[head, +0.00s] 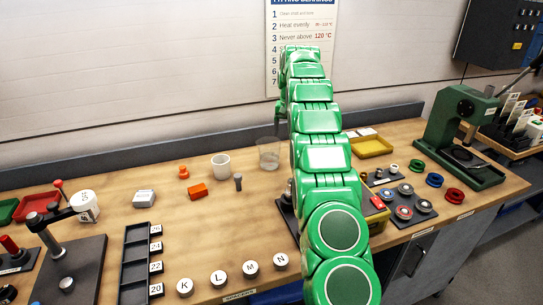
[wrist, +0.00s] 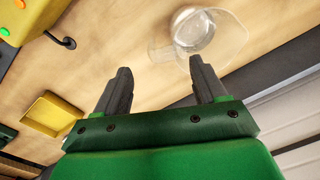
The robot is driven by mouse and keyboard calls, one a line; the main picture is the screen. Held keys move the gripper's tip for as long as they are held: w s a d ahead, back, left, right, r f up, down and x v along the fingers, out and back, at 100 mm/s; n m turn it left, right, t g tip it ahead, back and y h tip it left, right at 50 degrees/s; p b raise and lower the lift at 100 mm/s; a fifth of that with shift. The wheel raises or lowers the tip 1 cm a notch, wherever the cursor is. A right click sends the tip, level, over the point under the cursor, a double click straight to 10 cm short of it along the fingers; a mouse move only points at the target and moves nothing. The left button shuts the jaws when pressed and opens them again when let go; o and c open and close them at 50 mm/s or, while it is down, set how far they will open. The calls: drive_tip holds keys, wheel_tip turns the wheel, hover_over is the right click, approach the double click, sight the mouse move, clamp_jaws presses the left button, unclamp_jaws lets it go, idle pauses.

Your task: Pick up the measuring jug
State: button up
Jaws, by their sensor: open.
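The measuring jug (head: 268,154) is clear and stands upright on the wooden bench, just left of my arm in the head view. In the wrist view the jug (wrist: 218,30) is at the top, right of centre, with its spout or handle side pointing left. In the head view my green arm mostly hides the gripper.
A white cup (head: 220,167) stands left of the jug, with a grey peg (head: 238,183) and an orange block (head: 197,191) nearby. A yellow tray (head: 371,147) lies right of my arm. A dark ledge (head: 395,112) runs along the back. The bench behind the orange pieces is mostly clear.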

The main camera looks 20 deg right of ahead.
sight(285, 144)
drive_tip(key=shift+w+a+f, duration=0.1)
drive_tip(key=shift+a+f, duration=0.05)
drive_tip(key=shift+f, duration=1.6)
drive_tip(key=shift+w+a+f, duration=0.1)
drive_tip(key=shift+f, duration=1.65)
drive_tip(key=shift+c, duration=0.5)
clamp_jaws()
drive_tip(key=shift+r, duration=0.15)
drive_tip(key=shift+r, duration=1.35)
drive_tip(key=s+a+r, duration=0.3)
drive_tip(key=s+r, duration=0.7)
drive_tip(key=s, duration=0.3)
drive_tip(key=shift+s+a, duration=0.15)
drive_tip(key=shift+s, duration=0.05)
